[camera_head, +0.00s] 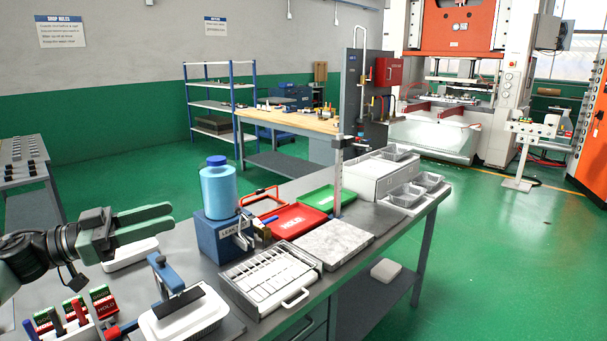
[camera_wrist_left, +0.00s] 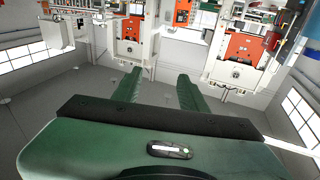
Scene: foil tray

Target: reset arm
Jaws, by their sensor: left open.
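My left gripper (camera_head: 168,219) reaches in from the left, above the left part of the workbench. Its two green fingers are apart with nothing between them. It also shows in the left wrist view (camera_wrist_left: 160,86), fingers apart and empty, facing the hall and its machines. Foil trays (camera_head: 406,193) stand at the bench's far right end, and another (camera_head: 396,152) sits on a white box (camera_head: 382,177). A white tray-like thing (camera_head: 183,322) is at the front, below a blue-handled tool (camera_head: 167,273). My right gripper is not in view.
The bench also holds a blue bottle on a blue block (camera_head: 218,190), a red tray (camera_head: 297,221), a green tray (camera_head: 322,198), a slotted metal tray (camera_head: 268,283) and a marble slab (camera_head: 335,242). Coloured labelled holders (camera_head: 73,308) stand front left.

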